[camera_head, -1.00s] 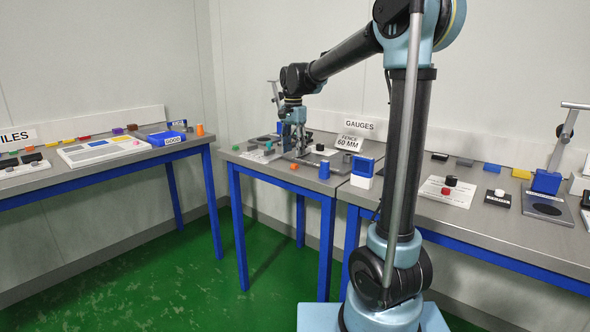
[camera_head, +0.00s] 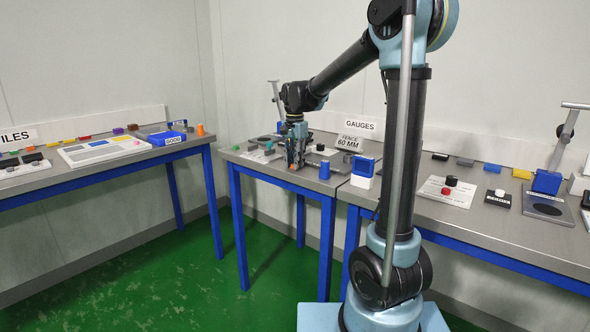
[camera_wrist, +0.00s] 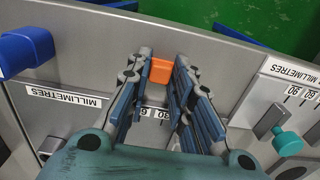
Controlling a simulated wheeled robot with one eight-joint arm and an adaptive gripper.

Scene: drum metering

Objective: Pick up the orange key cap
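The orange key cap (camera_wrist: 160,71) lies on the grey bench top near its edge, between the tips of my gripper's fingers in the wrist view. My gripper (camera_wrist: 162,72) is open, with one finger on each side of the cap. A narrow gap or light contact at the fingertips cannot be told apart. In the head view my gripper (camera_head: 293,164) points down over the gauges bench, and the orange cap (camera_head: 292,169) shows only as a small patch at the fingertips.
A ruler strip marked MILLIMETRES (camera_wrist: 65,97) lies under the fingers. A blue object (camera_wrist: 28,48) is at upper left and a teal knob (camera_wrist: 287,142) at right in the wrist view. A blue cylinder (camera_head: 324,171) stands near the bench edge.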

